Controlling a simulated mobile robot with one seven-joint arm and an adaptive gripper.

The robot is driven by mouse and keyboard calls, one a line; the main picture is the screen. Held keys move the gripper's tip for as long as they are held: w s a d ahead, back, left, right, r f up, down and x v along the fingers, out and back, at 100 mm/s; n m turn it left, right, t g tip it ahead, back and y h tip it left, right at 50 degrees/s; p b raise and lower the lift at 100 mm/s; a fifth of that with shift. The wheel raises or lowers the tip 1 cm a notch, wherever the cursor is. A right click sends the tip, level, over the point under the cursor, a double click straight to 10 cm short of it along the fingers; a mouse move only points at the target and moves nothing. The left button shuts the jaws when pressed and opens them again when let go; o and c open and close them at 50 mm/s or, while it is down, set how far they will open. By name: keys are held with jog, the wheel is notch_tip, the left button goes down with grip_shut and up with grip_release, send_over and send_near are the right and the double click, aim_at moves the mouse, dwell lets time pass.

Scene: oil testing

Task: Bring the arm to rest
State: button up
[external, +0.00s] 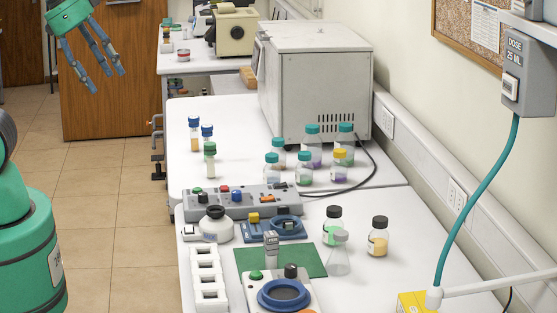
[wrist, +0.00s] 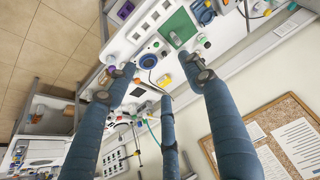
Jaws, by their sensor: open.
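My gripper (external: 101,78) is at the upper left of the external view. It is raised over the tiled floor, left of the benches and in front of the brown cabinet. Its long blue-grey fingers point down and are spread apart with nothing between them. In the wrist view the open fingers (wrist: 162,84) reach up from the lower edge, with the bench seen far beyond them. My green arm parts show at the left edge of the external view. The links joining them to the gripper are mostly out of the picture.
The near bench (external: 386,275) carries a control box (external: 240,203), a round blue device (external: 284,294), a green mat (external: 306,259) and bottles. Several capped bottles stand before a white oven (external: 314,85). A teal hose (external: 478,200) hangs at the right. The tiled floor (external: 110,185) is clear.

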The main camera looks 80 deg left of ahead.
notch_tip(320, 180, down, 12)
jog(key=b, duration=1.2)
